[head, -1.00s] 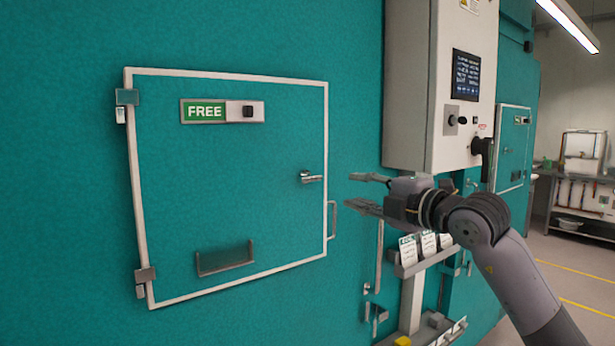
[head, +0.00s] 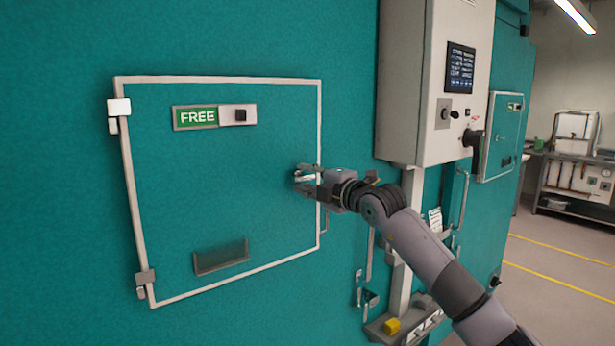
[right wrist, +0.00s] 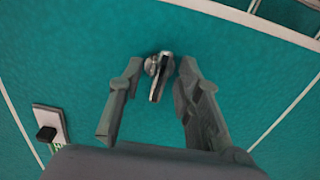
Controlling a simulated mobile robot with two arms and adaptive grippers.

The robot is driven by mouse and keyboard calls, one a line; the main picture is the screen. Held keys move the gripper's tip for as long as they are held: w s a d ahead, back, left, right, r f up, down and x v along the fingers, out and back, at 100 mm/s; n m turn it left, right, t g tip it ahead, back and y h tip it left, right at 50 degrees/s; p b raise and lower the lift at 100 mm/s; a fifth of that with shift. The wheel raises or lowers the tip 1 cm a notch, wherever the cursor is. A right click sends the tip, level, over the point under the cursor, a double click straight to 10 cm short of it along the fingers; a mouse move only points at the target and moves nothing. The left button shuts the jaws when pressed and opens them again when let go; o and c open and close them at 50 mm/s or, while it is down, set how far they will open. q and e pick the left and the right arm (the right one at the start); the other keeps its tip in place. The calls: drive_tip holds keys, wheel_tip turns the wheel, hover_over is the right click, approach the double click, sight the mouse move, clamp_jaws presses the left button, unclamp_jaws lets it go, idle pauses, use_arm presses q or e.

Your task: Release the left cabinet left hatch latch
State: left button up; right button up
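The teal hatch (head: 215,215) with a pale frame is closed in the teal wall in the head view. It has a green FREE sign (head: 198,117). The metal latch (right wrist: 157,72) sits near the hatch's right edge. In the head view it is largely hidden by my right gripper (head: 304,180), which is at the latch. In the right wrist view, my right gripper (right wrist: 158,80) is open, with one finger on each side of the latch. Small gaps show between the fingers and the latch. My left gripper is not in view.
A grey control box (head: 437,85) juts from the wall above and right of my right arm. A second hatch (head: 503,135) is farther right. Open floor lies at the right.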

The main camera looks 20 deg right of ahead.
clamp_jaws()
idle(0.3)
idle(0.4)
drive_tip(key=n+b, duration=0.6)
drive_tip(key=n, duration=0.1)
drive_tip(key=shift+f, duration=0.2)
drive_tip(key=n+b, duration=0.2)
drive_tip(key=n, duration=0.3)
drive_tip(key=shift+r, duration=0.1)
drive_tip(key=n+b, duration=0.1)
drive_tip(key=n, duration=0.4)
drive_tip(key=shift+n, duration=0.4)
